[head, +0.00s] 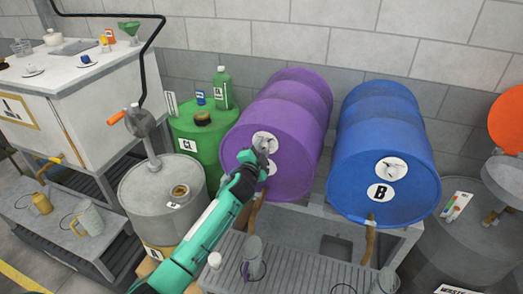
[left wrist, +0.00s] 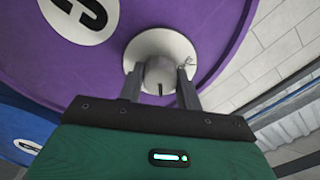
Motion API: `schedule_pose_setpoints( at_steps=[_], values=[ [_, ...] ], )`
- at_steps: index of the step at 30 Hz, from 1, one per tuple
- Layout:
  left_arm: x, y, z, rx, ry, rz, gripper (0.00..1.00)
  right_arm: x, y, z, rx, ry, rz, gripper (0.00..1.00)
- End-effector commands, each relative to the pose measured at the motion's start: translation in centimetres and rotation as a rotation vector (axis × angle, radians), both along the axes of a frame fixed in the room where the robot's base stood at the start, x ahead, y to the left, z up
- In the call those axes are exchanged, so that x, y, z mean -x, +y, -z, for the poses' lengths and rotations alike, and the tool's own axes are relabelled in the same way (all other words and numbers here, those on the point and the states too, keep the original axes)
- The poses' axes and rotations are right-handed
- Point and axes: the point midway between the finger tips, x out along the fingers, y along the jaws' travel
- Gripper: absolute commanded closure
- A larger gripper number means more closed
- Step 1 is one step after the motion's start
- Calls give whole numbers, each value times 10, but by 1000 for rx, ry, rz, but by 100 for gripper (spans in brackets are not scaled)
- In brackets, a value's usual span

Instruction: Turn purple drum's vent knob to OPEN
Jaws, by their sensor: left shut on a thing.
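The purple drum (head: 292,112) lies on its side on a grey rack, its round face toward me. Its vent knob (left wrist: 160,74) is a grey knob on a pale round plate (left wrist: 153,45), with a dark line on its front edge. My left gripper (head: 262,152) reaches up to the drum face. Its two fingers stand either side of the knob in the left wrist view (left wrist: 161,82), shut on it. The gripper hides most of the knob in the head view, and any marks on the plate are too small to read. My right gripper is not in view.
A blue drum (head: 385,140) marked B lies to the right on the same rack. A green drum (head: 197,150) and a grey drum with a crank pump (head: 150,195) stand left. Jugs (head: 252,257) sit on the grated tray below. A white cabinet (head: 60,100) stands far left.

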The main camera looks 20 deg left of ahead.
Motion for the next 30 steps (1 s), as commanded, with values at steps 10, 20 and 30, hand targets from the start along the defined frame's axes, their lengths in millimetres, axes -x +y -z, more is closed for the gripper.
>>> schedule_pose_setpoints(
  at_steps=[10,20,30],
  values=[
    [0,0,1,-16,1,0,88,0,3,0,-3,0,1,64],
    [0,0,1,-15,0,0,43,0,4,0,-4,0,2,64],
    [6,0,1,-14,0,0,43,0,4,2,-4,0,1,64]
  ],
)
